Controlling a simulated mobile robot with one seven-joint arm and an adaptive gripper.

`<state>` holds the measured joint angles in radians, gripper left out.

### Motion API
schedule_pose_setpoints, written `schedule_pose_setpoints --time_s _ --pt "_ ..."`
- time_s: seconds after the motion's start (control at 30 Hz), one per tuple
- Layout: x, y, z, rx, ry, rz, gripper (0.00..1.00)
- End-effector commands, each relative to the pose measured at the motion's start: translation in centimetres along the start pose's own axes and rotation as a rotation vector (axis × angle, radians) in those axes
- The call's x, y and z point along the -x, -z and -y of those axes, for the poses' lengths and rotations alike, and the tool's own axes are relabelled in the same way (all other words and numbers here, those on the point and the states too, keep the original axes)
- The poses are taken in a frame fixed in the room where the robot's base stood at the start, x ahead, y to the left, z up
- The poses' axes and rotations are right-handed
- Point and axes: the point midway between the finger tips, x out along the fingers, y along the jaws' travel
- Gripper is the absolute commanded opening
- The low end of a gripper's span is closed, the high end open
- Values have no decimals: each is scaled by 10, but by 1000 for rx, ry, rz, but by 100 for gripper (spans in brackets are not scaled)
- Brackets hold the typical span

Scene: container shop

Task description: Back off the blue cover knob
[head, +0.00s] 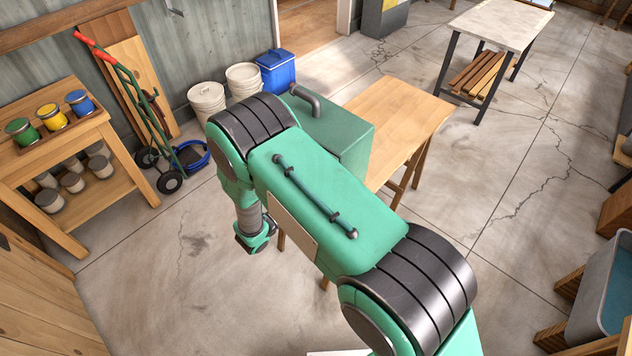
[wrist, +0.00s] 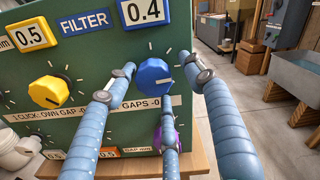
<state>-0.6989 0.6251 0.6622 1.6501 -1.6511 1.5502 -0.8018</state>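The blue cover knob (wrist: 154,78) sits on the front of a green filter box (wrist: 100,55), below a display reading 0.4. A yellow knob (wrist: 48,92) sits to the left under a 0.5 display. A purple knob (wrist: 178,136) below is partly hidden by the lower finger. In the head view my arm hides the gripper and part of the box (head: 345,135).
The box stands on a wooden table (head: 405,110). Two white buckets (head: 207,102) and a blue cooler (head: 277,71) stand behind it. A shelf with paint cans (head: 90,185) and a hand truck (head: 135,90) are at the left. The floor right of the table is clear.

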Motion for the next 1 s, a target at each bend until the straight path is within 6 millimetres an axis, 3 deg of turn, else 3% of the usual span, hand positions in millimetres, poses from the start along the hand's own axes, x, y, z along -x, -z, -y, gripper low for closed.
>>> schedule_pose_setpoints --time_s 0.47,1.0 --pt "11 -6 -1 -7 -2 5 52" --pt "87 -4 -1 -5 -2 5 52"
